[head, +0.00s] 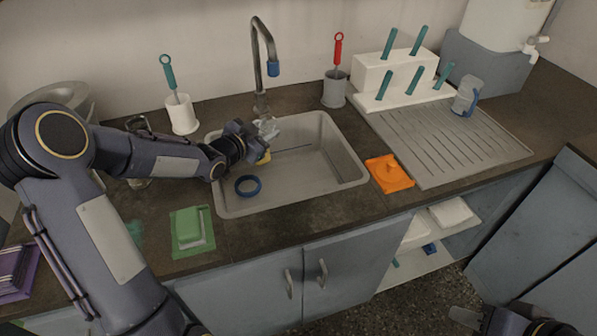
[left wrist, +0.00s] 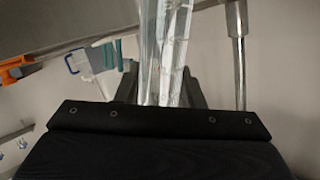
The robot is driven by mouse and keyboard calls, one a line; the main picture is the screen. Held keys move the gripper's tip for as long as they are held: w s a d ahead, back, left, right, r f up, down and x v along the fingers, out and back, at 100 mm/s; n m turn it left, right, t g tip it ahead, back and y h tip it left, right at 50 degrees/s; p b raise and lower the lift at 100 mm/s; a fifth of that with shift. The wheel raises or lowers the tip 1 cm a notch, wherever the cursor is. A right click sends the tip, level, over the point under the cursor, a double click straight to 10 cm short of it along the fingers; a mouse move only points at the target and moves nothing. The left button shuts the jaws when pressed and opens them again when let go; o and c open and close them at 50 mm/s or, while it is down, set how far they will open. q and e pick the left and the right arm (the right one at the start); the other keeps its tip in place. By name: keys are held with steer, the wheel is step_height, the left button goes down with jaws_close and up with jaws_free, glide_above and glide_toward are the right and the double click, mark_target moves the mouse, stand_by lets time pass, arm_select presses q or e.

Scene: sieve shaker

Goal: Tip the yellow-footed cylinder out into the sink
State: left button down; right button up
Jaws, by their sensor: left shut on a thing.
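My left gripper (head: 258,146) is over the back left part of the sink (head: 345,150). It is shut on the yellow-footed cylinder, whose yellow foot (head: 264,158) shows just below the fingers in the head view. A clear part (head: 268,128) shows beyond the fingers, near the tap. In the left wrist view the clear, marked cylinder (left wrist: 170,45) stands out past the gripper between the fingers. Its exact tilt and contents cannot be told. My right gripper (head: 468,318) is at the bottom right, away from the counter, partly cut off; its opening is unclear.
The tap (head: 264,60) rises behind the sink, close to the gripper. A blue ring (head: 248,186) lies in the sink. An orange cloth (head: 388,174) and a ribbed drainboard (head: 450,145) are to the right. A green sponge tray (head: 192,230) is in front left.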

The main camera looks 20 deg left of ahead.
arm_select(q)
steer(key=shift+d+f+m+y+b, duration=0.3)
steer(key=shift+d+f+m+b, duration=0.5)
steer(key=shift+b, duration=1.45)
steer(key=f+m+b, duration=0.1)
steer(key=b, duration=0.2)
steer(key=d+f+m+y+b, duration=0.1)
steer(key=f+b, duration=0.1)
steer(key=b, duration=0.1)
steer(key=f+m+y+b, duration=0.1)
steer(key=f+b, duration=0.1)
steer(key=b, duration=0.1)
steer(key=shift+s+d+b, duration=0.15)
steer(key=shift+b, duration=0.15)
steer(key=shift+m+p, duration=0.35)
steer(key=shift+m, duration=0.05)
steer(key=shift+r+m+y+p, duration=0.55)
steer(key=shift+m+p, duration=0.25)
steer(key=shift+p, duration=1.5)
steer(key=shift+r+m+y+p, duration=0.1)
steer(key=shift+m+y+p, duration=0.25)
steer(key=shift+p, duration=0.6)
steer(key=shift+d+r+m+y+p, duration=0.3)
steer(key=shift+d+m+p, duration=0.4)
steer(key=shift+p, duration=0.5)
steer(key=shift+d+r+m+y+p, duration=0.2)
steer(key=shift+r+m+y+p, duration=0.15)
steer(key=shift+m+p, duration=0.65)
